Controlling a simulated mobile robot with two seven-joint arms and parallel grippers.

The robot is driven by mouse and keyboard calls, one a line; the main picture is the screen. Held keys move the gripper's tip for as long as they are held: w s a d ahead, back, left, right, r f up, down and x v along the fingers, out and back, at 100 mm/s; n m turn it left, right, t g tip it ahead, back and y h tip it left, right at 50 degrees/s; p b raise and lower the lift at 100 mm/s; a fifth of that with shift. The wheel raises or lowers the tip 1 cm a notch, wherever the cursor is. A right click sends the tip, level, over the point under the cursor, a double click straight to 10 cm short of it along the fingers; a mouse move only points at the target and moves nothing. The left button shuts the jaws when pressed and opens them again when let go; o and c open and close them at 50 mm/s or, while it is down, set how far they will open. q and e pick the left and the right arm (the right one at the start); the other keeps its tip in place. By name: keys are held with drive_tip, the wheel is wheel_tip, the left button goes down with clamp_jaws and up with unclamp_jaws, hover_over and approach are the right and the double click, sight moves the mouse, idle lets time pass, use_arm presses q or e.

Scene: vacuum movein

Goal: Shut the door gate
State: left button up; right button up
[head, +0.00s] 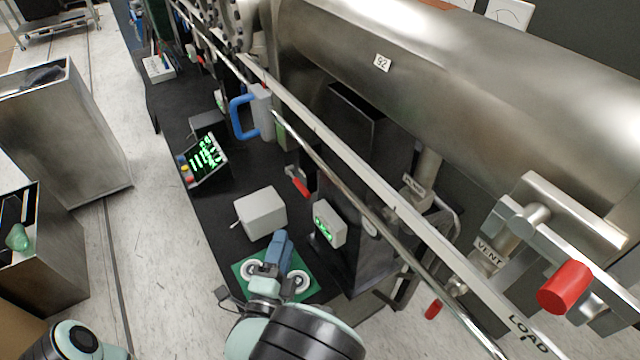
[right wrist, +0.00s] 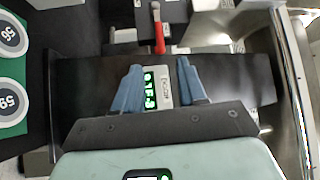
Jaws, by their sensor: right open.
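I cannot make out for certain which part is the door gate. A small red-handled lever (head: 300,187) sits behind the readout box beside the long rail; it also shows in the right wrist view (right wrist: 158,35), beyond the fingertips. A large red knob (head: 565,287) sits at the right near the VENT label (head: 489,254). A blue handle (head: 238,116) is on a grey body farther back. My right gripper (head: 281,245) is open above the black bench; its blue fingers are apart and empty in the right wrist view (right wrist: 158,72). My left gripper is out of view.
A readout box with green digits (head: 329,225) stands close to my right gripper. A grey box (head: 261,212) and a green mat (head: 245,262) with numbered discs lie nearby. A long metal rail (head: 345,165) and a big steel cylinder (head: 470,80) bound the right side.

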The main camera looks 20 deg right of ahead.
sight(299, 181)
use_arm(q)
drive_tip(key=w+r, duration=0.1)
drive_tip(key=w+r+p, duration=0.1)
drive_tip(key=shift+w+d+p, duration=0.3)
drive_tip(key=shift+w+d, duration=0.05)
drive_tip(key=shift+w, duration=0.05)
use_arm(e)
drive_tip(key=x, duration=1.4)
drive_tip(key=shift+s+d, duration=0.2)
clamp_jaws()
